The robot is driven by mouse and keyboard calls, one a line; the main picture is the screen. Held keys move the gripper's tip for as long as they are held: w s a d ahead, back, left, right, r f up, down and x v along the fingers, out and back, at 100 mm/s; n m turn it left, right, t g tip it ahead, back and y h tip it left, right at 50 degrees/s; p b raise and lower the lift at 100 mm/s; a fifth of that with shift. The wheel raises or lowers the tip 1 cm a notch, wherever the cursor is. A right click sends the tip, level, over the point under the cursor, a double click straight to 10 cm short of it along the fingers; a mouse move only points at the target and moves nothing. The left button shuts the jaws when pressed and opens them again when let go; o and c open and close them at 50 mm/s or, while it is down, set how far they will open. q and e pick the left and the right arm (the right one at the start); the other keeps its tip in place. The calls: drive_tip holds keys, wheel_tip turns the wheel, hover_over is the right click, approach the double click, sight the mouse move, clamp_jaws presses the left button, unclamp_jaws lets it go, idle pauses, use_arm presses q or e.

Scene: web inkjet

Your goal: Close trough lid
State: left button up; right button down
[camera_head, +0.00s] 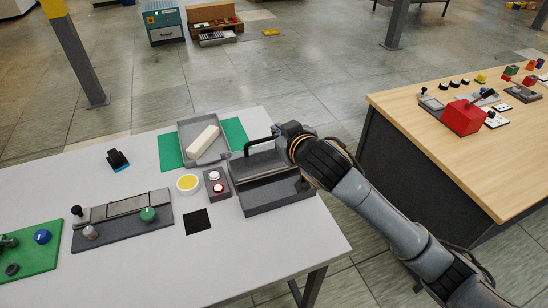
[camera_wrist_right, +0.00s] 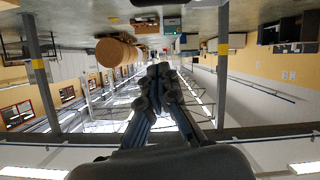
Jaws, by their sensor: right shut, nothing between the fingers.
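The dark grey trough (camera_head: 278,198) stands on the white table near its right end. Its lid (camera_head: 258,165) and a black bar handle (camera_head: 262,143) show at its back; I cannot tell the lid's exact angle. My right gripper (camera_head: 282,133) is at the back right of the trough, beside the right end of the handle. Whether it touches the handle is unclear, and my wrist partly hides this spot. In the right wrist view the gripper (camera_wrist_right: 160,72) is shut with its fingers together and nothing between them. My left gripper is not in view.
Left of the trough are a red-button box (camera_head: 217,188), a yellow round dish (camera_head: 187,184) and a grey tray (camera_head: 182,128) holding a white block (camera_head: 203,142). A black square (camera_head: 198,222) lies in front. A wooden table (camera_head: 420,125) stands at right.

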drive_tip(key=s+f+m, duration=0.1)
drive_tip(key=m, duration=0.1)
drive_tip(key=p, duration=0.2)
hover_over(264, 157)
drive_tip(key=s, duration=0.2)
drive_tip(key=shift+m+g, duration=0.3)
drive_tip(key=f, duration=0.7)
drive_tip(key=shift+w+d, duration=0.1)
drive_tip(key=shift+d, duration=0.15)
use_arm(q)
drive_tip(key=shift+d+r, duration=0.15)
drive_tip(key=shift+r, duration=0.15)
use_arm(e)
drive_tip(key=shift+w+f, duration=0.2)
drive_tip(key=shift+f, duration=0.45)
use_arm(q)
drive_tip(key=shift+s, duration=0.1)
use_arm(e)
drive_tip(key=shift+w+a+f+g+p, duration=0.3)
drive_tip(key=shift+w+g+p, duration=0.2)
drive_tip(key=shift+p, duration=0.3)
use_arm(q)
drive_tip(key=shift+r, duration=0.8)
use_arm(e)
drive_tip(key=shift+w+f, duration=0.15)
drive_tip(key=shift+f, duration=0.15)
